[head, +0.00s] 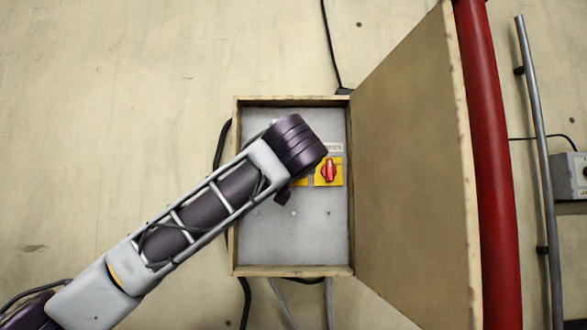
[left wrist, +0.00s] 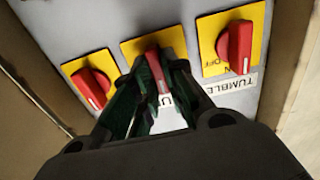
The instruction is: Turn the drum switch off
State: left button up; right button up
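The left wrist view shows three red switches on yellow plates: a left one (left wrist: 95,90), a middle one (left wrist: 154,62) and a right one (left wrist: 236,48). The right plate has a "TUMBLE" label and OFF/ON marks, upside down here. The middle label is partly hidden, and no label reading "drum" is legible. My left gripper (left wrist: 160,72) has its green fingers close on both sides of the middle switch and appears shut on it. In the head view one red switch (head: 329,171) shows, and my left forearm hides the others and the gripper. My right gripper is out of view.
The switches sit on a grey panel in a shallow wooden box (head: 352,225) on the wall. Its door (head: 415,165) stands open to the right. Beyond are a red pipe (head: 492,165), a thin metal pipe (head: 541,170) and a grey box (head: 570,176). Cables hang around the box.

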pick_arm(q)
grip_shut()
jog(key=shift+m+b, duration=0.4)
jog(key=shift+m, duration=0.1)
jog(key=shift+d+f+m+p, duration=0.1)
jog(key=shift+m, duration=2.75)
jog(key=shift+d+f+m+p, duration=0.1)
jog(key=shift+d+m, duration=0.05)
jog(key=shift+m, duration=2.65)
jog(key=shift+d+f+m+p, duration=0.1)
jog(key=shift+m, duration=2.75)
jog(key=o, duration=0.6)
grip_release()
